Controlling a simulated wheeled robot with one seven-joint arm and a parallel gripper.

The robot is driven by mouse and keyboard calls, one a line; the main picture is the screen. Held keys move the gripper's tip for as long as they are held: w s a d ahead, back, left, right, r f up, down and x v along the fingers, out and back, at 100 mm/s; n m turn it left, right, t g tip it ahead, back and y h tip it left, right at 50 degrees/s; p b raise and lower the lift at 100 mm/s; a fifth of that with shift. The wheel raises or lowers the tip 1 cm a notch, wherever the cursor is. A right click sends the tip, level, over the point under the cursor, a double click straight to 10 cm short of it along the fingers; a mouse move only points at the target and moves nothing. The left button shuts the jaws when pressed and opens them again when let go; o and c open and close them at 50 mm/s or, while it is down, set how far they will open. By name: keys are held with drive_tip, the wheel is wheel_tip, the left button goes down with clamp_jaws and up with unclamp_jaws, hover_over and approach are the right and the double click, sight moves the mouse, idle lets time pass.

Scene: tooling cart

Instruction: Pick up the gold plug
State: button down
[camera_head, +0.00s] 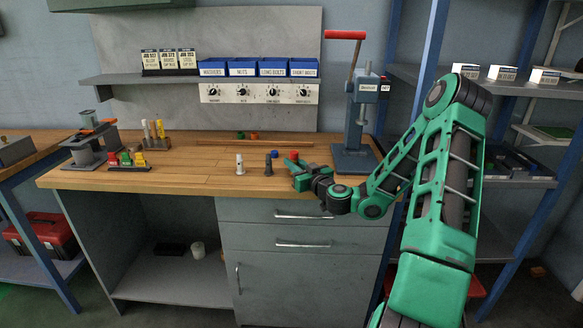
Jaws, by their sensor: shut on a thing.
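My gripper (297,174) is low over the front right of the wooden bench top (200,178). Its fingers point left and away from me. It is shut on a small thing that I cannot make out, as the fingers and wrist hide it. I cannot pick out a gold plug for certain. A red-topped piece (294,155) shows right behind the fingertips; whether it touches them I cannot tell. A blue piece (275,154) and a dark upright piece (268,162) are just left of the gripper.
A white upright piece (239,164) stands farther left. A small rack (130,168) holds red, green and yellow pieces; another holder (154,144) has pale and yellow pegs. A press (354,150) with a red handle stands behind right.

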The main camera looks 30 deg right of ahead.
sight(295, 155)
drive_tip(key=shift+r, duration=1.65)
drive_tip(key=shift+a+r, duration=0.25)
drive_tip(key=shift+r, duration=0.05)
drive_tip(key=s+a+r, duration=0.3)
drive_tip(key=a+r, duration=0.3)
drive_tip(key=a, duration=0.5)
drive_tip(key=shift+r, duration=0.35)
